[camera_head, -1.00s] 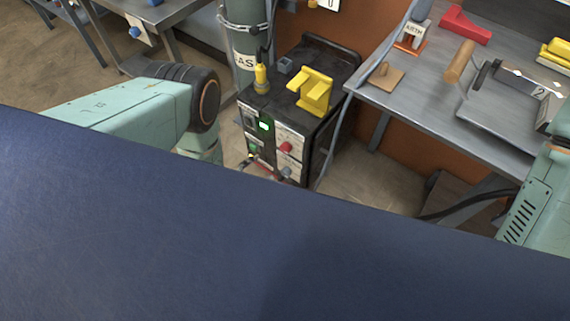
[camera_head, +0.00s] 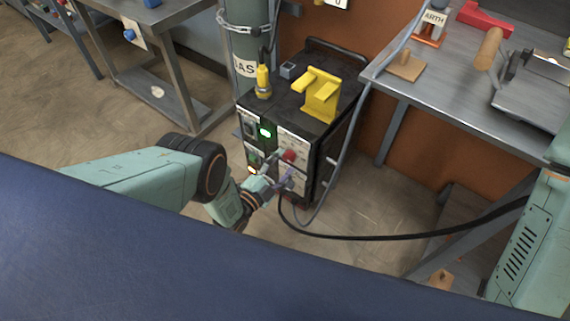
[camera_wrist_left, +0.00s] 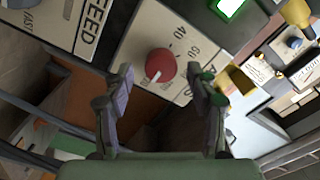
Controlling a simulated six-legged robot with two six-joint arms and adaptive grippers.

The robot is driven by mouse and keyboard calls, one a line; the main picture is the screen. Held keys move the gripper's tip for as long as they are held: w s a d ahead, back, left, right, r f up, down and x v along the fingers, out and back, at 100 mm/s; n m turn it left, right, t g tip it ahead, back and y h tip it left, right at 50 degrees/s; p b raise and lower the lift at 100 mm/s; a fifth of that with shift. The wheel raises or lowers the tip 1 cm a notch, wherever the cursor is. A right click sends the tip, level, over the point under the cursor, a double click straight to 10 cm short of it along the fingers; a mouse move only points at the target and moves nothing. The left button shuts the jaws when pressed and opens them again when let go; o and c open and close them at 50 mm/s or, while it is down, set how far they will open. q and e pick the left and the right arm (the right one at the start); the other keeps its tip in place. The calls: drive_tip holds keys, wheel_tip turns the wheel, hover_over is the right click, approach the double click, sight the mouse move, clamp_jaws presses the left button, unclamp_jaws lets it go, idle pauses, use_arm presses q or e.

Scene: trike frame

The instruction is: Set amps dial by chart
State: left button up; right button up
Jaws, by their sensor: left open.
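The black welder cabinet (camera_head: 315,150) stands on the floor beside the bench. Its front has a red dial (camera_head: 289,155) on a pale panel and a lit green display (camera_head: 265,132). In the left wrist view the red dial (camera_wrist_left: 160,65) has a white pointer mark toward its lower left, and 40 and 60 show on the scale around it. My left gripper (camera_head: 280,180) is in front of the cabinet, just below the dial. In the wrist view its open fingers (camera_wrist_left: 160,84) stand either side of the dial, with no clear contact. My right gripper is out of view.
A yellow bracket (camera_head: 320,95) sits on the cabinet. A chained gas cylinder (camera_head: 245,40) stands behind it. A black cable (camera_head: 400,236) crosses the floor area to the right. A metal bench (camera_head: 445,85) stands right. A FEED panel (camera_wrist_left: 80,20) shows in the wrist view.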

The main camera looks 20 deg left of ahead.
use_arm(q)
drive_tip(key=shift+w+d, duration=0.25)
drive_tip(key=shift+w, duration=0.4)
drive_tip(key=shift+a, duration=0.1)
drive_tip(key=c, duration=1.2)
